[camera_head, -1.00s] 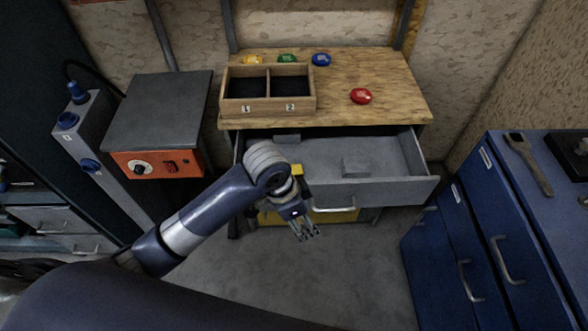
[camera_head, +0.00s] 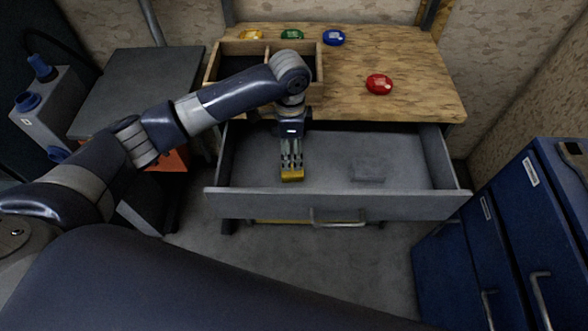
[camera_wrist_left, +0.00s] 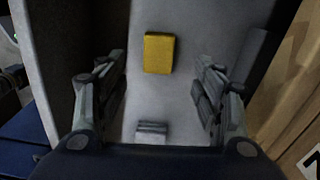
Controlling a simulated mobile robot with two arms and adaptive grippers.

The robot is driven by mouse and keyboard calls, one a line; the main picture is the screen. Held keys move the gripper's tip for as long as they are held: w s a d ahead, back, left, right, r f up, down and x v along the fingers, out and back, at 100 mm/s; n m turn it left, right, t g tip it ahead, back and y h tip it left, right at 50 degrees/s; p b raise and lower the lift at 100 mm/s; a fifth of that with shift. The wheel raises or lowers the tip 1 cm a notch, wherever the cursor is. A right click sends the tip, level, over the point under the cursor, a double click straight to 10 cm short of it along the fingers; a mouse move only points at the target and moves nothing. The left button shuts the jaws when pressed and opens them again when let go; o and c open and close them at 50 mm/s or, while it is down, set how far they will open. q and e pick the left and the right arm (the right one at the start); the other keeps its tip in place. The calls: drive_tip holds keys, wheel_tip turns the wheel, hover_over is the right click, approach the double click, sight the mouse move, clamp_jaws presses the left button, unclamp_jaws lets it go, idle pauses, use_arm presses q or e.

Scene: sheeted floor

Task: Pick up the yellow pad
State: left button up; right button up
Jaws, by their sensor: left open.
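The yellow pad (camera_head: 292,175) lies on the floor of the open grey drawer (camera_head: 330,203), towards its left part. In the left wrist view the yellow pad (camera_wrist_left: 159,53) lies flat, ahead of the fingertips and between their lines. My left gripper (camera_head: 291,163) points down into the drawer just above the pad, and it partly hides the pad in the head view. In the left wrist view its two fingers (camera_wrist_left: 158,95) are wide apart with nothing between them. My right gripper is not in view.
A grey block (camera_head: 367,169) lies in the drawer. On the wooden bench (camera_head: 425,85) above are a two-part wooden box (camera_head: 312,104) and red (camera_head: 379,84), blue (camera_head: 334,37), green (camera_head: 292,34) and yellow (camera_head: 250,35) round pieces. A blue cabinet (camera_head: 520,225) stands right.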

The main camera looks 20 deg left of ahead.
sight(292, 170)
use_arm(q)
wheel_tip(292, 170, down, 3)
drive_tip(key=shift+s+r, duration=0.15)
drive_tip(key=shift+r, duration=0.05)
drive_tip(key=shift+f, duration=0.35)
drive_tip(key=f, duration=0.5)
drive_tip(key=shift+d, duration=0.2)
drive_tip(key=shift+f, duration=0.2)
drive_tip(key=shift+c, duration=1.4)
drive_tip(key=c, duration=0.9)
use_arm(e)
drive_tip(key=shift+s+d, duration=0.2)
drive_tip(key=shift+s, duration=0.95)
